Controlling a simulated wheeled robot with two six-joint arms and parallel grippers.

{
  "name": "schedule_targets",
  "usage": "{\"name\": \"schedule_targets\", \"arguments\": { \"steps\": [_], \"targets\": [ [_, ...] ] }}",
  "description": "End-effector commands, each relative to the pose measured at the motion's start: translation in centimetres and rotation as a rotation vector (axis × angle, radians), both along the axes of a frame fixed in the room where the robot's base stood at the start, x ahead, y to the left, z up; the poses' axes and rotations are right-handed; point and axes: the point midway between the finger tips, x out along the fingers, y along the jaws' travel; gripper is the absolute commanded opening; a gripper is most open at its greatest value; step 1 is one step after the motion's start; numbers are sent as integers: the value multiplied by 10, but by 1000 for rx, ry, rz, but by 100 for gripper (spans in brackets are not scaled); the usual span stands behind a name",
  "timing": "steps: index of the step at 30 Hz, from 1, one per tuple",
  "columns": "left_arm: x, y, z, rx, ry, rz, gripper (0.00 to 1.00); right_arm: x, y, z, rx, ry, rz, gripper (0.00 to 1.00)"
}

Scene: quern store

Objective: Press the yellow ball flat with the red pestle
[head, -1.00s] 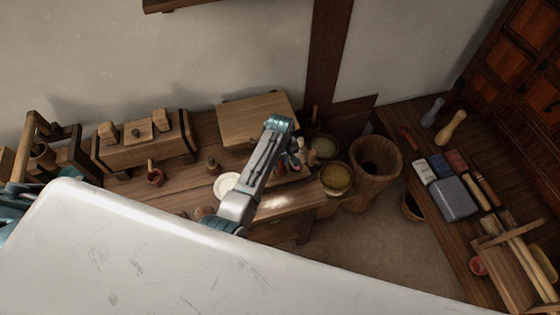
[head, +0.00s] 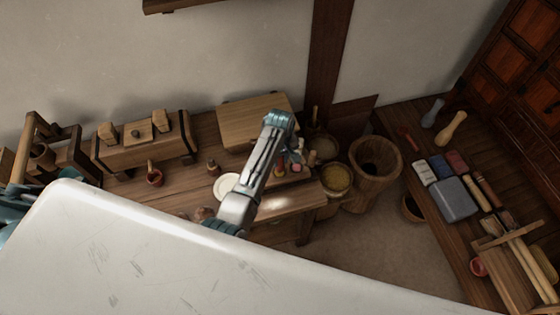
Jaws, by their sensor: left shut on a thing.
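My left gripper (head: 291,156) is at the end of the arm that reaches over the right part of the low wooden table (head: 196,172). It is shut on a small reddish thing, which appears to be the red pestle (head: 296,168); my arm and fingers hide much of it. I cannot tell whether it touches anything below. A small yellowish spot (head: 280,173) shows beside my forearm and may be the yellow ball; its shape is not clear. My right gripper is not in view.
A white plate (head: 226,186) lies left of my forearm. A wooden board or box (head: 252,120) is behind the arm. A tan piece (head: 312,158) stands right of the gripper. A bowl of yellow grain (head: 336,179) and a large wooden mortar (head: 376,165) are further right.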

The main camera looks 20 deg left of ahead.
Motion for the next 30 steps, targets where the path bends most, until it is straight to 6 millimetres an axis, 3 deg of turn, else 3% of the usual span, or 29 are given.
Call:
{"name": "schedule_targets", "arguments": {
  "steps": [18, 30],
  "targets": [
    [1, 0, 44, 1, -4, 0, 1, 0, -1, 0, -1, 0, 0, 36],
    [1, 0, 48, 1, -2, 0, 1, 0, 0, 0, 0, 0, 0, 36]
  ]
}}
